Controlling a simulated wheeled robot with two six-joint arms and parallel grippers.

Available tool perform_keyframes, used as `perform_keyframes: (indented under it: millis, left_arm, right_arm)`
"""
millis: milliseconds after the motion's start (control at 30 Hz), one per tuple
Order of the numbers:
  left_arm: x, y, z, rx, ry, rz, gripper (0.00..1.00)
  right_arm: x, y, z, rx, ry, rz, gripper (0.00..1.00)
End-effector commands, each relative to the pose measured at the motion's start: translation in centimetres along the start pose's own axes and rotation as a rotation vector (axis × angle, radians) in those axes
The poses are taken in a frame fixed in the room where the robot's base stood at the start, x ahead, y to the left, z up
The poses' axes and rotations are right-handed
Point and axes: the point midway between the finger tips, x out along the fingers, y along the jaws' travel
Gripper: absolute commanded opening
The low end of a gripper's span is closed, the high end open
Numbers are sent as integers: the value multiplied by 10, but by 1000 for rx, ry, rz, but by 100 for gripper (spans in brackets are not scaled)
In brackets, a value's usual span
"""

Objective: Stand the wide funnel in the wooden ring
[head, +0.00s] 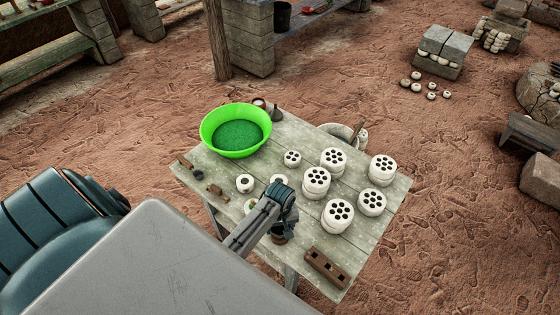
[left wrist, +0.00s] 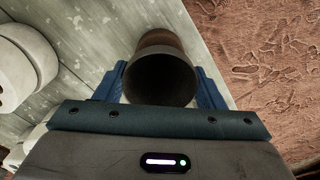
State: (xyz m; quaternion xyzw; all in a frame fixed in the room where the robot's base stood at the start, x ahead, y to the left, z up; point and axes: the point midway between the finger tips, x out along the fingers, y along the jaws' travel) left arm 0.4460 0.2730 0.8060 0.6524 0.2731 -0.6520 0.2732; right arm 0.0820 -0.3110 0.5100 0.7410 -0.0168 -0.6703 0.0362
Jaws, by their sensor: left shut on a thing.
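My left gripper (head: 282,224) points down over the near part of the table. In the left wrist view its blue fingers (left wrist: 162,85) stand either side of a dark, round-mouthed piece (left wrist: 162,80), which I take for the wide funnel, and are shut on it. Its mouth faces the camera, so it looks upright. A brown part (left wrist: 160,40) shows just beyond the mouth; I cannot tell whether it is the funnel's body or the wooden ring. In the head view a small brown piece (head: 278,238) shows under the gripper, partly hidden. My right gripper is out of view.
The table (head: 300,135) also holds a green basin (head: 238,152), a small dark funnel-like piece (head: 277,114), several white perforated stacks (head: 333,160), small white pieces (head: 245,183) and a brown holed block (head: 326,268). A pale bowl (head: 340,132) sits at the far edge.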

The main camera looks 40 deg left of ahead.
Motion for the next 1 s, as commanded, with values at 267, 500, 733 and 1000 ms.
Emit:
perform_keyframes:
  millis: [267, 500, 733, 1000]
  left_arm:
    - [4, 0, 0, 0, -1, 0, 52]
    - [4, 0, 0, 0, 0, 0, 88]
    - [4, 0, 0, 0, 0, 0, 98]
    - [3, 0, 0, 0, 0, 0, 100]
  right_arm:
    - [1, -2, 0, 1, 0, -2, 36]
    - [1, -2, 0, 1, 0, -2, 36]
    - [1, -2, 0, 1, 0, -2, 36]
    - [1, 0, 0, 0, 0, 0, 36]
